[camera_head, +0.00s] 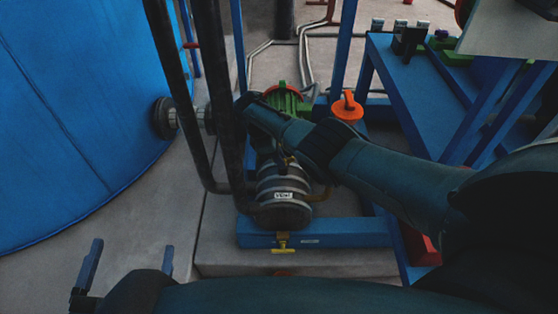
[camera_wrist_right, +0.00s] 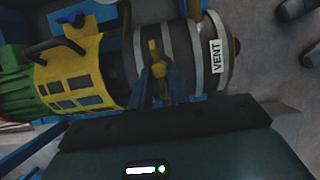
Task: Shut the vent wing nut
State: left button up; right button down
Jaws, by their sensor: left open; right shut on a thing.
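The vent wing nut (camera_wrist_right: 154,50) is a small yellow-brass piece on the side of a dark, grey-banded cylinder (camera_wrist_right: 182,42) in the right wrist view. A white VENT label (camera_wrist_right: 216,56) sits on the band nearby; it also shows in the head view (camera_head: 284,195). My right gripper (camera_wrist_right: 160,78) has its blue fingers on either side of the wing nut, shut on it. In the head view, my right arm hides most of this contact. My left gripper (camera_head: 128,260) is open and empty at the lower left, away from the cylinder.
A large blue tank (camera_head: 75,110) fills the left. Dark vertical pipes (camera_head: 225,90) stand close left of the cylinder. A brass fitting (camera_head: 283,243) projects at the cylinder's front, above the blue base frame (camera_head: 345,232). A blue bench (camera_head: 405,75) stands at the right.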

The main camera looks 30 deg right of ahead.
pick_arm(q)
jog(key=shift+s+d, duration=0.1)
pick_arm(e)
jog(key=shift+m, duration=0.3)
jog(key=c, duration=1.3)
grip_release()
jog(key=shift+r, duration=0.25)
pick_arm(q)
jog(key=p, duration=0.1)
jog(key=a+n+g+y+p, duration=0.1)
jog(key=shift+w+a+f+y+p, duration=0.1)
jog(key=shift+w+a+y+p, duration=0.1)
jog(key=shift+y+p, duration=0.15)
pick_arm(e)
jog(key=v, duration=0.7)
jog(key=shift+w, duration=0.1)
